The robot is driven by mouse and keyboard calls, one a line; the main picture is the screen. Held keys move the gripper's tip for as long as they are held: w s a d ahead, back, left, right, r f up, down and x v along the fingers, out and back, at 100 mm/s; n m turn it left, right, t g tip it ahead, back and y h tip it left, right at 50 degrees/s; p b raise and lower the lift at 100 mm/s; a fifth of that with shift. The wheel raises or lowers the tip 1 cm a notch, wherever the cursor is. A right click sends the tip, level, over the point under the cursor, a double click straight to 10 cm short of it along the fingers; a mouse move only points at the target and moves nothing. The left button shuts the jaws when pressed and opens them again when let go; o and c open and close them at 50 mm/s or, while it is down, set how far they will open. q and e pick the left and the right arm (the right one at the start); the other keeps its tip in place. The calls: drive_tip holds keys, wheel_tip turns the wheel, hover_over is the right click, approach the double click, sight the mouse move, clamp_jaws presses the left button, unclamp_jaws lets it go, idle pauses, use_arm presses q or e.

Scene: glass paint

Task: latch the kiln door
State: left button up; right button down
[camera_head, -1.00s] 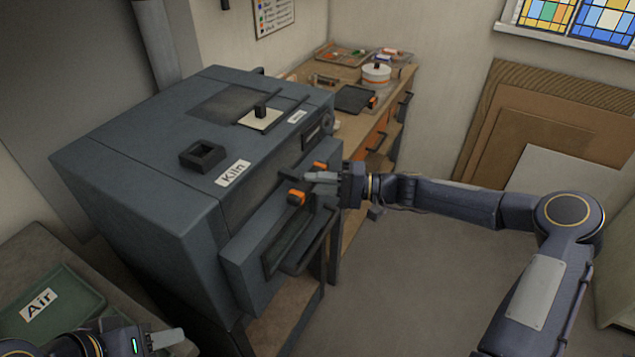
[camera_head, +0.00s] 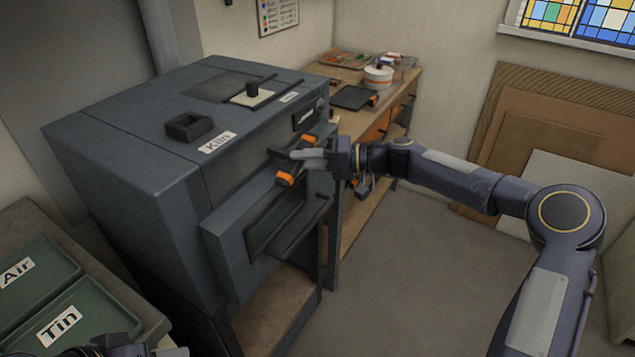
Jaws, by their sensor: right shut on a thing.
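The grey-blue kiln (camera_head: 150,145) stands at the left, labelled on top. Its front door (camera_head: 228,243) faces right and carries a dark bar handle (camera_head: 305,232) below a window. The latch handle (camera_head: 285,179) has orange parts on either side of my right gripper (camera_head: 310,158). The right gripper is shut on the latch handle, and its fingers and hand hide the handle's middle. I cannot tell whether the latch is engaged. Only a pale fingertip and a bit of my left gripper (camera_head: 172,351) show at the bottom edge, so its jaw opening is hidden.
Green trays labelled Air (camera_head: 28,268) and Tin (camera_head: 92,318) sit on a bench at lower left. A wooden workbench (camera_head: 350,140) with a round white pot (camera_head: 378,77) stands behind the kiln. Boards (camera_head: 560,120) lean on the back wall. The floor (camera_head: 420,270) is clear.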

drive_tip(key=shift+s+a+r+n+t+h+b, duration=0.1)
drive_tip(key=shift+n+t+h+b, duration=0.65)
drive_tip(key=shift+n+b, duration=1.3)
drive_tip(key=shift+s+f+n+t+h+b, duration=0.1)
drive_tip(key=shift+n+t+h+b, duration=0.65)
drive_tip(key=shift+b, duration=2.15)
drive_tip(key=shift+a+r+n+t+h+b, duration=0.1)
drive_tip(key=shift+n+t+h+b, duration=0.2)
drive_tip(key=shift+n+h+b, duration=1.35)
drive_tip(key=shift+n+y+b, duration=0.45)
drive_tip(key=shift+y+b, duration=0.2)
drive_tip(key=shift+b, duration=0.2)
drive_tip(key=c, duration=1.2)
unclamp_jaws()
drive_tip(key=shift+c, duration=0.2)
drive_tip(key=shift+d+r, duration=0.1)
drive_tip(key=v, duration=0.7)
drive_tip(key=shift+s+d+b, duration=0.25)
drive_tip(key=shift+s+b, duration=0.05)
drive_tip(key=shift+b, duration=0.15)
